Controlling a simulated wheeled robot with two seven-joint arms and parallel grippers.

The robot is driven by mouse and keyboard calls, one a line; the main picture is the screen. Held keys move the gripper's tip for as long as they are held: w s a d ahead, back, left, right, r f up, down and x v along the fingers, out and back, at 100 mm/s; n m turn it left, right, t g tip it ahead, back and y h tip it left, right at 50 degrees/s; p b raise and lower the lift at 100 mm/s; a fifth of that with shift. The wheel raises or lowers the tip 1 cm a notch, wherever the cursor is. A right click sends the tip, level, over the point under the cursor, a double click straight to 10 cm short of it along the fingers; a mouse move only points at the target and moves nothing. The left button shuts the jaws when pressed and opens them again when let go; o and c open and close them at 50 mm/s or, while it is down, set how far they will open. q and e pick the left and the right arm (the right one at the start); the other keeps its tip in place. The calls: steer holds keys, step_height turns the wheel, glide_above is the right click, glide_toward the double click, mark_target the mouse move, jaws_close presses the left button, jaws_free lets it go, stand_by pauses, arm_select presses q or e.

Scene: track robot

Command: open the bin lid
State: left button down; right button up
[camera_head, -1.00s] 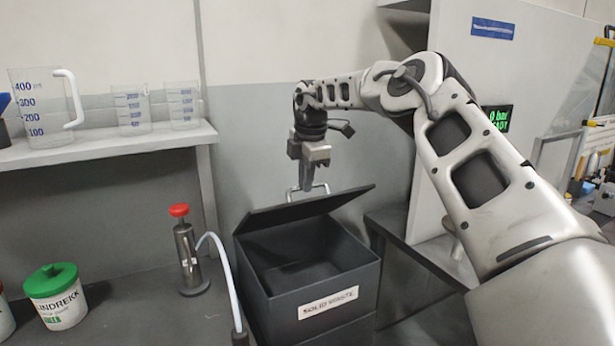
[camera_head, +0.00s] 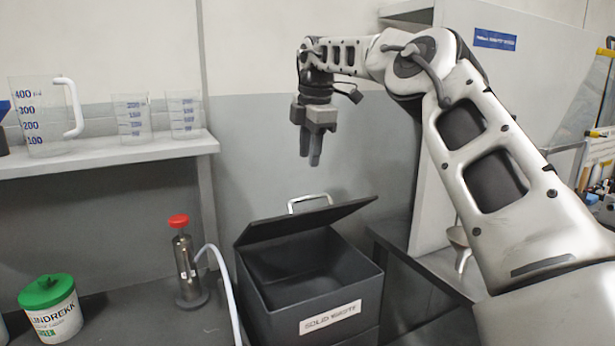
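The dark grey bin (camera_head: 345,290) stands right of centre with a label on its front reading "SOLID WASTE". Its lid (camera_head: 310,221) is raised and tilted up at the back, so the bin's inside shows. The lid's metal handle (camera_head: 309,202) stands at the lid's far edge. My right gripper (camera_head: 312,160) hangs fingers down above the handle, clear of it and holding nothing. Its fingertips look close together, and the gap between them is hard to make out. My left gripper is not in view.
A pump with a red knob (camera_head: 185,262) and a pale hose stands left of the bin. A green-lidded tub (camera_head: 52,305) is at lower left. Clear beakers (camera_head: 132,118) and a jug (camera_head: 45,115) stand on a shelf. A side bench (camera_head: 420,262) is right of the bin.

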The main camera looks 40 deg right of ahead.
arm_select(q)
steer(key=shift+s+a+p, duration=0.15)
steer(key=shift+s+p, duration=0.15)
steer(key=shift+p, duration=0.4)
arm_select(e)
steer(key=r, duration=0.3)
steer(key=s+r, duration=0.1)
steer(key=r, duration=0.1)
steer(key=shift+a, duration=0.15)
steer(key=shift+c, duration=0.3)
